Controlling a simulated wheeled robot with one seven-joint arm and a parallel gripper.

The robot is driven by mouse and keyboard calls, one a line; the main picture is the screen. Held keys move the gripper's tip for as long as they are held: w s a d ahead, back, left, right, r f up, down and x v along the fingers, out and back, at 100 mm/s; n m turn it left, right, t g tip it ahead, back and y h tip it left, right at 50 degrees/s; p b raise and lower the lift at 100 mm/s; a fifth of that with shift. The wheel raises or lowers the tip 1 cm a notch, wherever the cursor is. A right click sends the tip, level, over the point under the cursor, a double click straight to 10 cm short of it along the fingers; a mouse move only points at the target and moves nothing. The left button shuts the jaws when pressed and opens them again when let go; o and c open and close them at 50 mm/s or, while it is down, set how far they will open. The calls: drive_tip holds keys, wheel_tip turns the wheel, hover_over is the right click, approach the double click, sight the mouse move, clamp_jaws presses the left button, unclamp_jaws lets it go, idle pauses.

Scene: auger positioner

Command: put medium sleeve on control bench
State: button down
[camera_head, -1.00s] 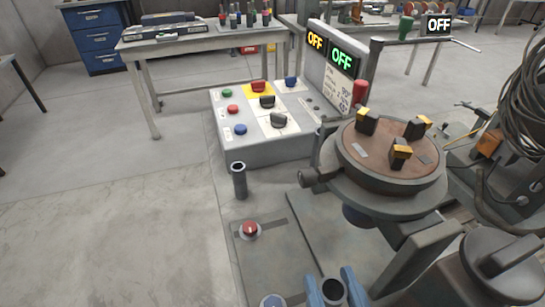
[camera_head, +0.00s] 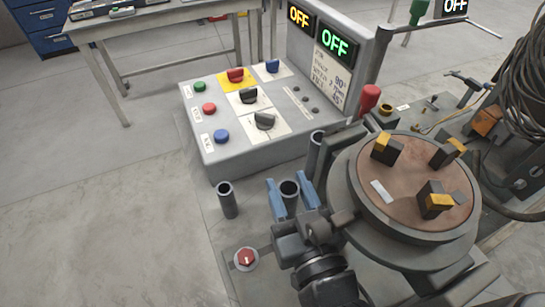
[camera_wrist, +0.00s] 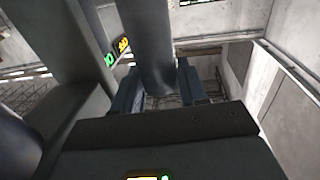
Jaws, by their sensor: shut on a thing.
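My gripper (camera_head: 290,188) has blue fingers and is shut on a dark grey hollow sleeve (camera_head: 290,204), its open end up. In the wrist view the sleeve (camera_wrist: 150,45) stands between the fingers. The sleeve is in front of the grey control console (camera_head: 255,150) with coloured buttons and displays reading OFF. Another dark sleeve (camera_head: 228,203) stands upright to the left of my gripper. A third dark tube (camera_head: 316,150) shows behind, beside the positioner. I cannot tell whether the held sleeve's lower end touches the bench surface.
The round positioner table (camera_head: 410,185), with black and yellow jaws, is close right of my gripper. A red knob (camera_head: 246,259) sits at the front left. A red-topped handle (camera_head: 370,98) stands behind the positioner. Open floor lies left of the console.

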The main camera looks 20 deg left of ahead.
sight(290, 210)
drive_tip(key=w+a+f+p, duration=0.1)
drive_tip(key=w+a+f, duration=0.2)
drive_tip(key=w+a, duration=0.2)
drive_tip(key=shift+w+a+f, duration=0.2)
drive_tip(key=shift+w+a, duration=0.2)
drive_tip(key=shift+w, duration=0.45)
drive_tip(key=shift+f, duration=0.2)
drive_tip(key=c, duration=0.6)
unclamp_jaws()
drive_tip(key=shift+r, duration=0.15)
drive_tip(key=b+v, duration=0.2)
drive_tip(key=v, duration=0.8)
drive_tip(key=shift+s+d+b, duration=0.2)
drive_tip(key=shift+s+b, duration=0.1)
drive_tip(key=shift+s+d, duration=0.45)
